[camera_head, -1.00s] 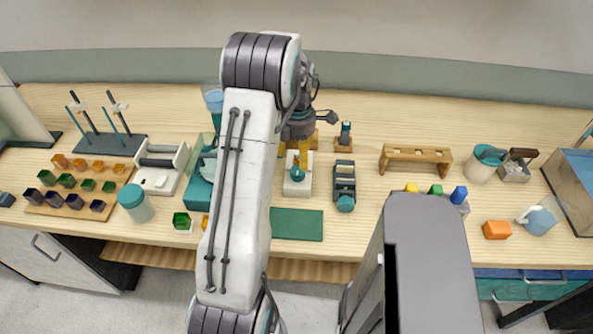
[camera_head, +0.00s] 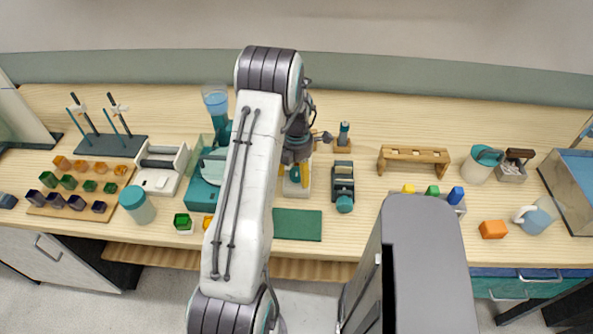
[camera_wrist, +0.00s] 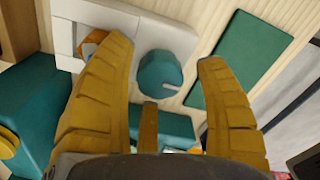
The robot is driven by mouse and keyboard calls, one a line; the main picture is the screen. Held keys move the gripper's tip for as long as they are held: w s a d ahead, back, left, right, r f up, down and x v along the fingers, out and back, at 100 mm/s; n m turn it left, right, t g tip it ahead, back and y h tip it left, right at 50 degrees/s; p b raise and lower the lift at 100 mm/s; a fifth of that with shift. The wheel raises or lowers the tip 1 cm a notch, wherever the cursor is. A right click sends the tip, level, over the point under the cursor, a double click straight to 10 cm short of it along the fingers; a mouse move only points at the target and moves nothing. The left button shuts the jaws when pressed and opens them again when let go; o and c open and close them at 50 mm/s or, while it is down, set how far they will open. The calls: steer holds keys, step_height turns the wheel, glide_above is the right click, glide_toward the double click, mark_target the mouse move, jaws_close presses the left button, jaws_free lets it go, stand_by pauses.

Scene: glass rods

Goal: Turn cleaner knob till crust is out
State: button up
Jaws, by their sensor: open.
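The teal knob (camera_head: 295,173) sits on a small white block (camera_head: 291,193), which I take to be the cleaner, in the middle of the bench. In the wrist view the knob (camera_wrist: 159,75) is round and stands between the two yellow fingers of my gripper (camera_wrist: 163,57). The fingers are open, with a visible gap on each side of the knob. In the head view my gripper (camera_head: 293,185) is down over the white block, partly hidden by my arm. An orange piece (camera_wrist: 92,43) shows beside the left finger, in a white frame; I cannot tell whether it is the crust.
A green mat (camera_head: 297,225) lies in front of the block. A teal and black device (camera_head: 343,186) stands close to its right, and a teal tray (camera_head: 203,193) to its left. A wooden rack (camera_head: 413,158) is further right. Bare bench lies behind the rack.

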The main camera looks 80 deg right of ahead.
steer(key=shift+o, duration=0.2)
steer(key=shift+f, duration=0.1)
steer(key=c, duration=1.2)
